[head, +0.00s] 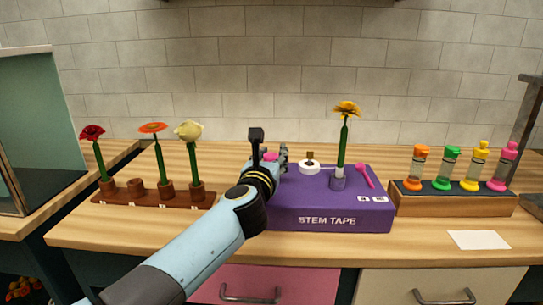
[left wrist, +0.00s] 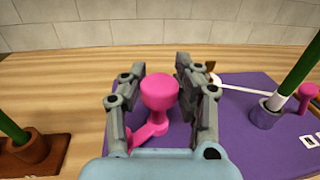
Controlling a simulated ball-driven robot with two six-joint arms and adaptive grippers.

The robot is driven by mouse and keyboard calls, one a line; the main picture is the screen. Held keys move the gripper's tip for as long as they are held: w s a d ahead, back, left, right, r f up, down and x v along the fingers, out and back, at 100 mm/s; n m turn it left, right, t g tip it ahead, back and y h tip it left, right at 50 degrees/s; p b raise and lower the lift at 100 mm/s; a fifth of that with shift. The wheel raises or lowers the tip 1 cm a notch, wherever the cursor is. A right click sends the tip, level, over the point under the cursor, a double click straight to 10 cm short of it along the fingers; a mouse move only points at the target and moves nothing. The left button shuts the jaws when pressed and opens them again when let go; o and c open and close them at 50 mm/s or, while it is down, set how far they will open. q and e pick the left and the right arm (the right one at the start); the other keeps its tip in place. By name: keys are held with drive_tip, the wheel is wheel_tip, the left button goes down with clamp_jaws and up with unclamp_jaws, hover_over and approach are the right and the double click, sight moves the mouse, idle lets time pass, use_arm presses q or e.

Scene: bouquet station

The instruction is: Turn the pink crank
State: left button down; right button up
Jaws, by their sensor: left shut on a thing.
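The pink crank (left wrist: 159,93) has a round knob on a short arm at the left end of the purple stem tape box (head: 330,215). My left gripper (head: 271,154) is over that end of the box, shut on the crank's knob, with one finger on each side of it in the left wrist view. In the head view the gripper hides most of the crank. A yellow flower (head: 345,130) stands upright in a purple holder (head: 338,183) on the box, with white tape around its lower stem. A white tape roll (head: 309,168) sits left of it. My right gripper is not in view.
A second pink lever (head: 369,177) is at the box's right side. A brown rack (head: 150,201) with three flowers stands left. A wooden stand (head: 455,203) with several coloured-cap bottles stands right. A white card (head: 478,240) lies in front of it.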

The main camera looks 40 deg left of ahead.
use_arm(q)
drive_tip(key=shift+a+r+m+t+h+p, duration=0.1)
drive_tip(key=shift+m+t+h+p, duration=0.2)
drive_tip(key=shift+m+h+p, duration=0.3)
drive_tip(key=shift+m+h, duration=0.5)
drive_tip(key=shift+h, duration=0.4)
drive_tip(key=shift+m+t+h+p, duration=0.3)
drive_tip(key=shift+m+h, duration=0.1)
drive_tip(key=shift+h, duration=0.3)
drive_tip(key=shift+m+h, duration=0.7)
drive_tip(key=shift+h, duration=0.4)
drive_tip(key=shift+f, duration=0.2)
drive_tip(key=c, duration=0.9)
unclamp_jaws()
drive_tip(key=shift+s+r, duration=0.1)
